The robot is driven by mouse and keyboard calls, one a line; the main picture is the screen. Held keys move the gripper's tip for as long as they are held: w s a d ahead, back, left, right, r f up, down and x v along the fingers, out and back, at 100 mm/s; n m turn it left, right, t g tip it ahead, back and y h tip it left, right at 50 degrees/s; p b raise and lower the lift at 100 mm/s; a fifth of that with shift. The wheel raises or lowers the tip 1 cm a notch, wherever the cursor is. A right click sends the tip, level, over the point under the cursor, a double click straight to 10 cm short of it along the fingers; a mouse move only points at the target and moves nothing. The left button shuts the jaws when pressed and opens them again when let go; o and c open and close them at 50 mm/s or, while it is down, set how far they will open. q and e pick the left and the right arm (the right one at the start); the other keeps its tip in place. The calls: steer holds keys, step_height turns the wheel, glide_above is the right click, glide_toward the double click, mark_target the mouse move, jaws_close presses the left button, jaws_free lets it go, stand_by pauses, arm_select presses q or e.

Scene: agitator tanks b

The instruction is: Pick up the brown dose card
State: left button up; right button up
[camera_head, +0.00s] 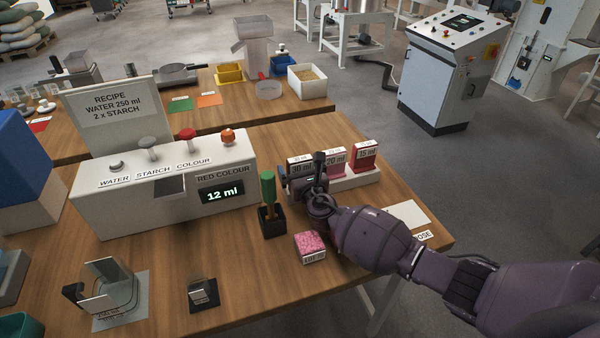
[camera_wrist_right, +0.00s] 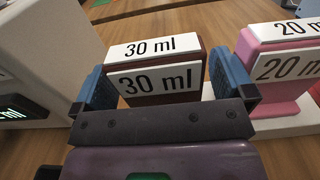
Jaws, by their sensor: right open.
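The brown dose card (camera_wrist_right: 150,97) carries white "30 ml" labels and stands upright. In the head view the brown card (camera_head: 299,166) is at the left end of a white rack (camera_head: 350,180), partly hidden by my gripper. My right gripper (camera_head: 311,186) is open around it. In the right wrist view the two blue fingers of my right gripper (camera_wrist_right: 158,88) stand on either side of the card, with a small gap visible at the right finger. My left gripper is not in view.
A pink "20 ml" card (camera_wrist_right: 275,75) stands close to the right finger, and a red "15 ml" card (camera_head: 366,155) is beyond it. The dispenser (camera_head: 140,210) is to the left. A green-handled tool (camera_head: 268,190) and a pink block (camera_head: 310,245) stand nearby.

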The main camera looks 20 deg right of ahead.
steer(key=c, duration=0.9)
